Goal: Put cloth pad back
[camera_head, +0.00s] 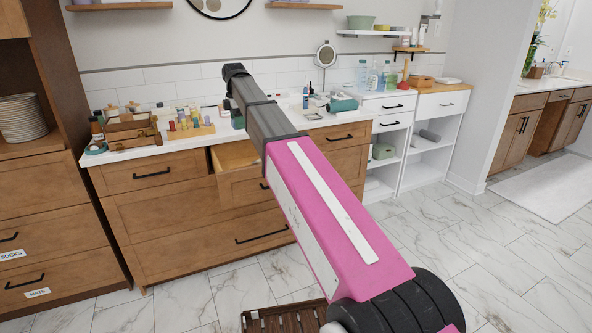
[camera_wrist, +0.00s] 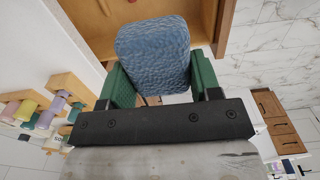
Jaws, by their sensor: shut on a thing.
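The cloth pad (camera_wrist: 152,52) is blue and textured with rounded corners. In the wrist view it sits between the two green fingers of my gripper (camera_wrist: 160,78), which is shut on it. Behind the pad in that view is the wooden interior of an open drawer (camera_wrist: 212,14), which looks empty where it shows. In the head view the open top drawer (camera_head: 236,155) juts from the wooden dresser (camera_head: 165,215). My arm hides most of the gripper there, and I cannot make out the pad.
The rack also shows close at left in the wrist view (camera_wrist: 60,85).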

